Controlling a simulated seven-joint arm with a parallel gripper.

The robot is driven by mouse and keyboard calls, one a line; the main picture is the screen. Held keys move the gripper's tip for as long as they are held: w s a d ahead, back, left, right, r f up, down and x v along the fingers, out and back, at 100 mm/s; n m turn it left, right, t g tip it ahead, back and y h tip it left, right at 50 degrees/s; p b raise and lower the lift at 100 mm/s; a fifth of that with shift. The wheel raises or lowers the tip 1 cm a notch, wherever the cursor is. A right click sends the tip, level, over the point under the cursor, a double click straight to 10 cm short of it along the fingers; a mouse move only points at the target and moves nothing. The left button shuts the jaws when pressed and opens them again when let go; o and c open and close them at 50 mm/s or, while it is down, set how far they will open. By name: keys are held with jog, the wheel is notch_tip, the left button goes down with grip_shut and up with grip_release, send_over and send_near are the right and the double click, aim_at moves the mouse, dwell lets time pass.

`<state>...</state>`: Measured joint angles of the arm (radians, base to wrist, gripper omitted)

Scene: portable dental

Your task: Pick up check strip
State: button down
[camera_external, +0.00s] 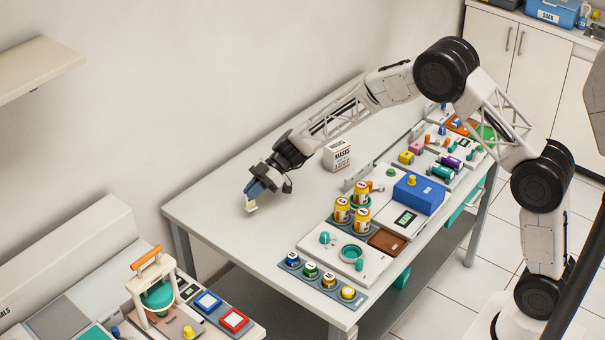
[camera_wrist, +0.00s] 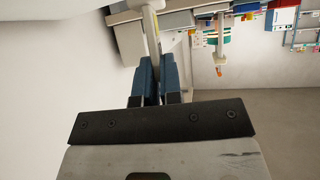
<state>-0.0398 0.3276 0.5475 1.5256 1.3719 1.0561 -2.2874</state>
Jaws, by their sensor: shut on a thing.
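My gripper (camera_external: 255,191) is above the far left part of the white table, with its blue fingers pointing down. It is shut on a small pale strip (camera_external: 251,206), apparently the check strip, which sticks out below the fingertips. In the wrist view, my gripper's blue fingers (camera_wrist: 157,65) are close together. The pale strip extends beyond them (camera_wrist: 150,22) with a small yellow mark on it. The part between the fingers is hidden. Whether the strip's lower end touches the table is unclear.
A white masks box (camera_external: 337,155) stands near the table's back edge. Yellow-labelled cans (camera_external: 342,211), a blue box (camera_external: 418,193) and a row of coloured jars (camera_external: 310,270) occupy the right and front. The table (camera_external: 225,218) around my gripper is clear. A separate bench (camera_external: 215,325) is at lower left.

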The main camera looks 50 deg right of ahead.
jog(key=s+d, duration=0.1)
jog(key=s, duration=0.7)
jog(key=shift+d+r, duration=0.3)
jog(key=shift+r, duration=0.1)
